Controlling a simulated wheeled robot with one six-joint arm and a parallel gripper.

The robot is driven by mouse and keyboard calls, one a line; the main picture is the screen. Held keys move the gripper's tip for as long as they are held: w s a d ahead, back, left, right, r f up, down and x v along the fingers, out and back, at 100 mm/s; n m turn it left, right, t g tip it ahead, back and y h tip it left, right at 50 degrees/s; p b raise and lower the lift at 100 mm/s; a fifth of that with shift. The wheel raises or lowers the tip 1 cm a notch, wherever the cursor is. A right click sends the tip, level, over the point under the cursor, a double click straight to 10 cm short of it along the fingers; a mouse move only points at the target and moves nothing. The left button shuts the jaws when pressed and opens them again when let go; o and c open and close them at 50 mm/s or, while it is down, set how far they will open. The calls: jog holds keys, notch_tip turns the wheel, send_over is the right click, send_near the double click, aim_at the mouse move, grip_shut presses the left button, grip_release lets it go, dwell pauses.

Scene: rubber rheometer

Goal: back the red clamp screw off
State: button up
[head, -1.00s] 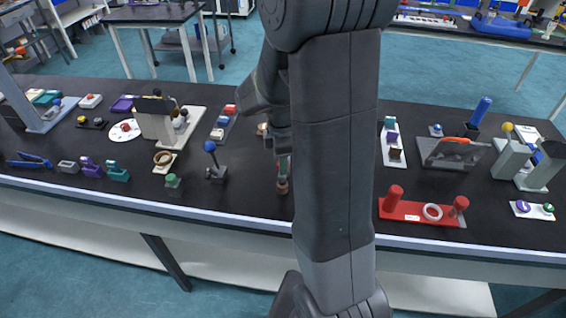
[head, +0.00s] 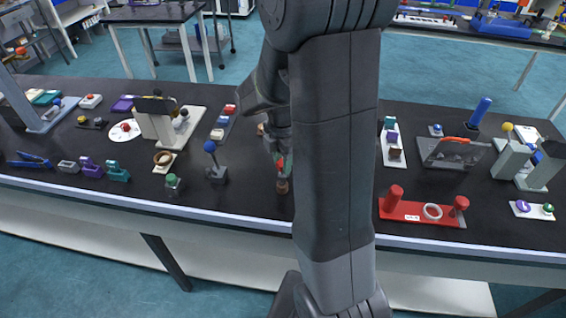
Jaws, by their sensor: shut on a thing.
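My gripper (head: 277,150) points down at the bench in the middle of the head view, just left of my large arm link. Its fingers are small and partly hidden by my arm. It is shut on the red clamp screw (head: 281,166), which shows as a small red patch at the fingertips. Below it is a small brown piece (head: 283,186) near the bench's front edge. The rest of the clamp is hidden behind my arm or too small to make out.
The black bench (head: 240,200) is crowded. A blue-knobbed lever (head: 211,152) and a green-topped block (head: 173,182) stand to the left. A red base with two posts (head: 415,212) stands to the right. A strip of bare bench lies left of the clamp.

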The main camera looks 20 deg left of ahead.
jog(key=n, duration=0.3)
jog(key=shift+n, duration=0.3)
jog(key=o, duration=0.8)
jog(key=shift+o, duration=0.2)
jog(key=m, duration=1.3)
jog(key=shift+m, duration=0.3)
jog(key=m, duration=0.4)
jog(key=shift+m, duration=0.4)
